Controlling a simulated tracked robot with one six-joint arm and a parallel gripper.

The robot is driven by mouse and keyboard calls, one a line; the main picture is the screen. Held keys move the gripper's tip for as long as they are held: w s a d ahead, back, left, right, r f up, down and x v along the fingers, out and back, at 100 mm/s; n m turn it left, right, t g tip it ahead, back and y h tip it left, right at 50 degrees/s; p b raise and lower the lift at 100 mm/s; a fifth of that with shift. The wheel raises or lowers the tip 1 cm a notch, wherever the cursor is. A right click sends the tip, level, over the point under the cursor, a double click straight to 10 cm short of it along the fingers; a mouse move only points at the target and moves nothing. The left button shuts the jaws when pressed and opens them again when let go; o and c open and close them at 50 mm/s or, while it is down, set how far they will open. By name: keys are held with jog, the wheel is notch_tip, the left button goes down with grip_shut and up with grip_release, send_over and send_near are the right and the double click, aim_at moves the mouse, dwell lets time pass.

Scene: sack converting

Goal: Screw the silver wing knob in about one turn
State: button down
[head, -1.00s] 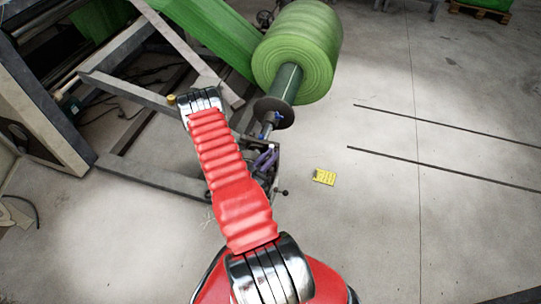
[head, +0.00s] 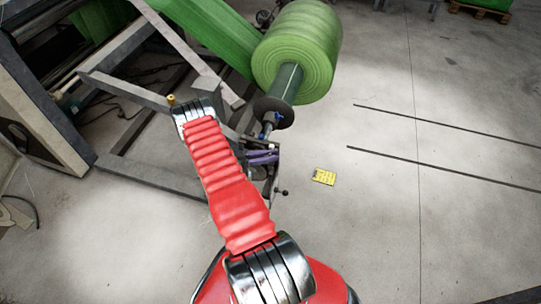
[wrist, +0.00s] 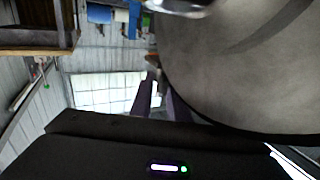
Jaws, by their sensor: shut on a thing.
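My gripper (head: 262,156) has purple fingers and sits at the roll stand, just below the end of the roll's shaft (head: 268,128). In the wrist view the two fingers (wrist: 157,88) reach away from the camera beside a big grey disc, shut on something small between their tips. That is where the silver wing knob sits, but I cannot make out its wings or how far in it is. My red sleeved arm hides part of the stand in the head view.
The green film roll (head: 300,55) and its dark end disc (head: 273,112) stand just above my gripper. A grey machine frame (head: 150,178) lies to the left. A ball-ended lever (head: 281,192) sticks out below. A yellow card (head: 324,176) lies on open floor at right.

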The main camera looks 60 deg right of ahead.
jog(key=shift+w+d+r+m+g+y, duration=0.1)
jog(key=shift+m+g+y, duration=1)
jog(key=shift+m+y, duration=0.65)
jog(key=shift+y, duration=0.55)
jog(key=c, duration=1.9)
grip_release()
